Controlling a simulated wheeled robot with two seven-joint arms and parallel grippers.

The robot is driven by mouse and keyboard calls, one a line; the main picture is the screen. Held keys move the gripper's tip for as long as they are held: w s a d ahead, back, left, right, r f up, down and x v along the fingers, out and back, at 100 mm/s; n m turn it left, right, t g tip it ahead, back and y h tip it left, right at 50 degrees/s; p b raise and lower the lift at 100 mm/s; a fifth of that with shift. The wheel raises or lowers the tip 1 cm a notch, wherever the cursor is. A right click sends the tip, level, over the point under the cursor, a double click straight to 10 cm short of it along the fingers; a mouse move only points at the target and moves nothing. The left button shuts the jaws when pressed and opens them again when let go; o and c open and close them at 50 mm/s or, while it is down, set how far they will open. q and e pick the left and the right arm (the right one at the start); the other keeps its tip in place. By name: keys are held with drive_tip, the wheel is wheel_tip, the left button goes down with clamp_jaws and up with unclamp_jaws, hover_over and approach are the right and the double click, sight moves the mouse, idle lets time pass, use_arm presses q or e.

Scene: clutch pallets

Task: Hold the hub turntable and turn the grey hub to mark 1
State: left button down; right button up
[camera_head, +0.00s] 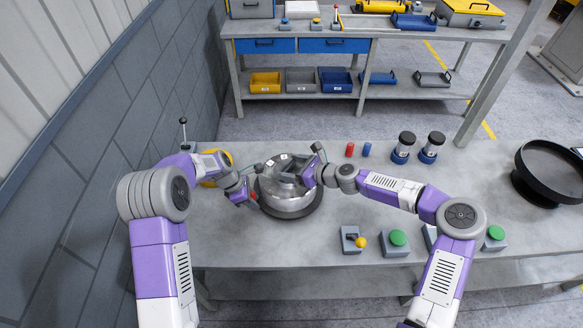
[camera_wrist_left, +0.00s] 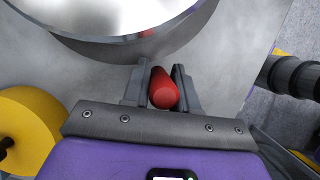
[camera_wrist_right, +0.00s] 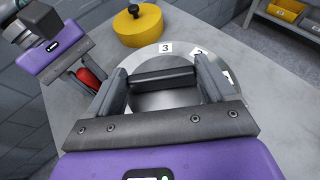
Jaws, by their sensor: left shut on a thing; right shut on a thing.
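The hub turntable (camera_head: 318,207) has a dark round base with the round grey metal hub (camera_head: 284,203) on it. My left gripper (camera_wrist_left: 162,84) is shut on a red handle (camera_wrist_left: 163,92) at the turntable's left side. My right gripper (camera_wrist_right: 163,80) is shut on a dark grey crossbar (camera_wrist_right: 160,77) over the hub. White mark plates lie along the rim. In the right wrist view, mark 3 (camera_wrist_right: 166,48) reads clearly, and mark 2 (camera_wrist_right: 198,52) is partly hidden behind a finger. Mark 1 cannot be made out, and the hub's pointing is unclear.
A yellow round part with a black knob (camera_wrist_right: 138,24) stands beside the turntable. Red (camera_head: 350,149) and blue (camera_head: 367,149) pegs and two dark-topped jars (camera_head: 401,152) stand behind right. A lever box (camera_head: 351,240) and green-button boxes line the front edge. A black tray (camera_head: 550,185) is far right.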

drive_tip(key=shift+w+d+n+g, duration=0.1)
drive_tip(key=shift+n+g, duration=0.2)
drive_tip(key=shift+n, duration=0.1)
use_arm(q)
drive_tip(key=shift+w, duration=0.1)
use_arm(e)
drive_tip(key=o, duration=0.9)
drive_tip(key=v, duration=1.2)
drive_tip(key=shift+d+f, duration=0.15)
drive_tip(key=shift+f, duration=0.05)
use_arm(q)
drive_tip(key=c, duration=0.8)
unclamp_jaws()
drive_tip(key=shift+r, duration=0.15)
